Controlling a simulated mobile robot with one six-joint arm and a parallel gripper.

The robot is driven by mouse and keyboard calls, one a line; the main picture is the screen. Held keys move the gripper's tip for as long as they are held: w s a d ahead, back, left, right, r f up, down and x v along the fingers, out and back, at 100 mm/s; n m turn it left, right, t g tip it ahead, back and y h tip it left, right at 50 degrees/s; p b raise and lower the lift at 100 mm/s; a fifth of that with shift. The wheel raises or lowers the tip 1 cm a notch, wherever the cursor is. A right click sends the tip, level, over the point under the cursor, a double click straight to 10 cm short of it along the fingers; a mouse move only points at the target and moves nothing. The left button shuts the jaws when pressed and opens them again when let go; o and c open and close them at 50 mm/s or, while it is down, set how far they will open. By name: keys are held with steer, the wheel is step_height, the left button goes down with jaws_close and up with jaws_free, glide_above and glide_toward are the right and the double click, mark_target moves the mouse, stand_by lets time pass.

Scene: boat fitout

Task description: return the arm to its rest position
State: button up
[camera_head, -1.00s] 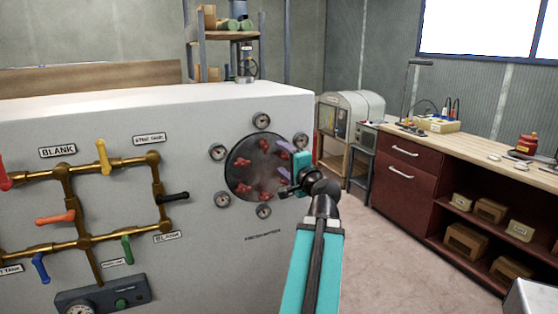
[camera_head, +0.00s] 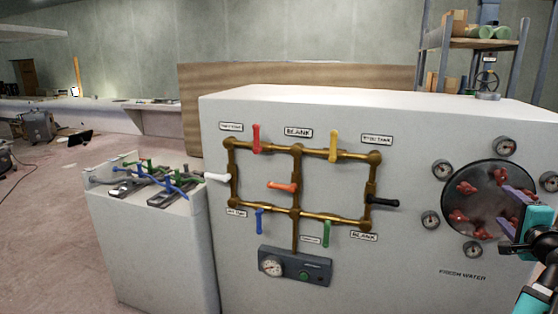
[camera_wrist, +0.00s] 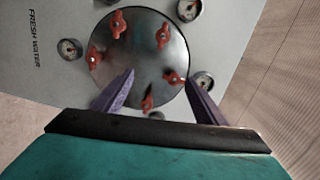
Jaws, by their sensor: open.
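My gripper (camera_head: 517,206) is at the right edge of the head view, in front of the round metal hatch (camera_head: 485,186) on the white cabinet. In the wrist view its two purple fingers (camera_wrist: 158,97) stand wide apart with nothing between them. The hatch (camera_wrist: 138,62) lies beyond them and carries several red wing knobs. One red knob (camera_wrist: 147,103) shows between the fingers, and another (camera_wrist: 173,78) is close beside the right fingertip. I cannot tell whether a finger touches the hatch. Most of my arm is outside the head view.
The white cabinet (camera_head: 375,275) bears brass pipes (camera_head: 295,180) with several coloured handles and a gauge box (camera_head: 295,266). Gauges (camera_head: 505,146) ring the hatch. A shelf rack (camera_head: 470,43) stands behind.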

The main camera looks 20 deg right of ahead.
steer(key=w+a+f+n+g+y, duration=0.1)
steer(key=w+a+f+n+y, duration=0.1)
steer(key=w+a+f, duration=0.45)
steer(key=w+a+f+n+g+y, duration=0.1)
steer(key=w+a+f+n+y, duration=0.2)
steer(key=f, duration=0.7)
steer(key=w+a+f+n+g+y, duration=0.1)
steer(key=w+a+f+y, duration=0.1)
steer(key=w+a+f, duration=0.5)
steer(key=w+a+f+n+g+y+p, duration=0.15)
steer(key=a+f+n+g+y, duration=0.3)
steer(key=a+f, duration=1.5)
steer(key=s+a+f+n+g, duration=0.3)
steer(key=s+a+f, duration=0.2)
steer(key=a+f, duration=0.4)
steer(key=s+a+f+n+g, duration=0.4)
steer(key=s+a+f, duration=0.1)
steer(key=a+f, duration=0.35)
steer(key=s+a+f+n+g+h, duration=0.1)
steer(key=s+a+f+n+g, duration=0.1)
steer(key=s, duration=0.7)
steer(key=s+a+f+n+g+h+p, duration=0.1)
steer(key=s+a+f+n+g, duration=0.2)
steer(key=s+f, duration=0.5)
steer(key=s+a+n, duration=0.1)
steer(key=a, duration=0.1)
steer(key=shift+s+a, duration=0.3)
steer(key=shift+a, duration=0.05)
steer(key=shift+r, duration=0.1)
